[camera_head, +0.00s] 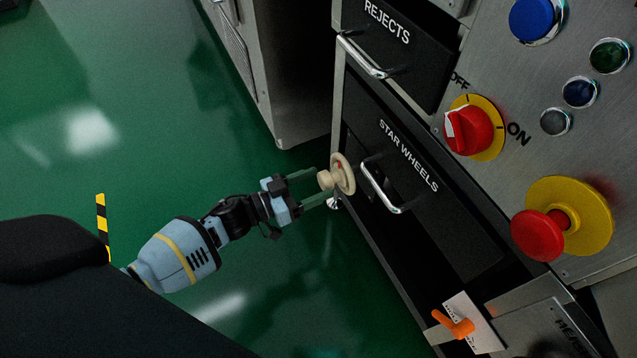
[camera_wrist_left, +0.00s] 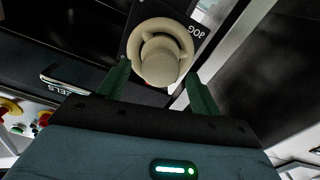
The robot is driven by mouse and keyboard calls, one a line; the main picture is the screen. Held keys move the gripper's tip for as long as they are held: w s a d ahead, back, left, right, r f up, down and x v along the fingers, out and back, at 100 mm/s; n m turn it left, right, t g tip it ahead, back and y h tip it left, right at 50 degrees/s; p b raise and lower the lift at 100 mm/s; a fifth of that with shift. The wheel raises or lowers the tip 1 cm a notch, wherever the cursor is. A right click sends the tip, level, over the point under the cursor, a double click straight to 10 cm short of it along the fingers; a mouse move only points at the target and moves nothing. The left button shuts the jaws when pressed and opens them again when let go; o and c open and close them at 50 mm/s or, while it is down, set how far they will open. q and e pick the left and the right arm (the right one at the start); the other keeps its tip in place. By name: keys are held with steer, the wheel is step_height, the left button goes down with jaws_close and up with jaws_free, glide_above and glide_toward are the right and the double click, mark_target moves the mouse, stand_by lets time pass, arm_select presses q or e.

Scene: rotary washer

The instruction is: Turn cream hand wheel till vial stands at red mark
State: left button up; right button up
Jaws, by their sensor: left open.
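The cream hand wheel (camera_head: 345,175) with its round hub sticks out from the machine's side, left of the lower drawer handle. It also shows in the left wrist view (camera_wrist_left: 160,62), on a dark plate lettered JOG. My left gripper (camera_head: 315,187) is open, its green fingers reaching toward the wheel's hub. In the left wrist view the fingers (camera_wrist_left: 160,85) stand on either side of the hub, with gaps. I cannot tell whether they touch it. A small red spot shows at the wheel in the head view. I see no vial. My right gripper is not in view.
The REJECTS drawer (camera_head: 395,40) and STAR WHEELS drawer (camera_head: 410,155) have protruding bar handles. A red rotary switch (camera_head: 470,130), a red emergency button (camera_head: 540,235) and an orange lever (camera_head: 455,325) lie to the right. Green floor (camera_head: 130,130) is open at left.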

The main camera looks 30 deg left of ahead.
arm_select(q)
steer(key=shift+w+d, duration=0.35)
steer(key=shift+w, duration=0.1)
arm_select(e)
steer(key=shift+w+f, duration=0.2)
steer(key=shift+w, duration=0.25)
arm_select(q)
steer(key=c, duration=1)
steer(key=shift+o, duration=0.2)
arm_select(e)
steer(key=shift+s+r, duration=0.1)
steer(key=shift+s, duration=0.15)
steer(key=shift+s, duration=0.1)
arm_select(q)
steer(key=shift+m, duration=0.4)
